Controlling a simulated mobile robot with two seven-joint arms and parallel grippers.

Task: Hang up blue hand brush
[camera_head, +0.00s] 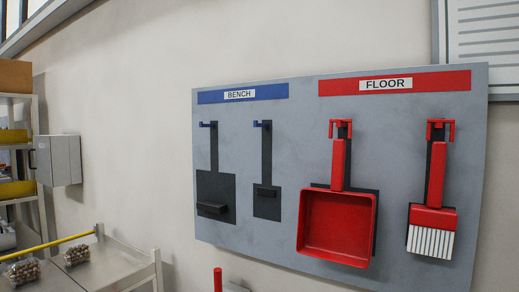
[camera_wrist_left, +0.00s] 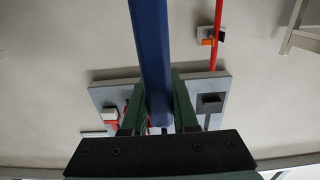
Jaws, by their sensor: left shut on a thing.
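In the left wrist view, my left gripper (camera_wrist_left: 160,115) is shut on a long blue handle (camera_wrist_left: 152,50), taken as the blue hand brush. The handle runs between the dark green fingers and out of the top of the picture; no bristles show. In the head view, the blue BENCH half of the tool board (camera_head: 340,85) has two empty blue hooks, a left hook (camera_head: 208,124) and a right hook (camera_head: 262,124). Dark outlines of a dustpan (camera_head: 215,190) and a brush (camera_head: 266,200) lie below them. Neither gripper shows in the head view.
A red dustpan (camera_head: 337,225) and a red brush (camera_head: 433,215) hang on the FLOOR half. A red pole (camera_head: 217,279) stands below the board. A grey wall box (camera_head: 58,160), shelves (camera_head: 18,150) and a metal cart (camera_head: 120,270) are at left.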

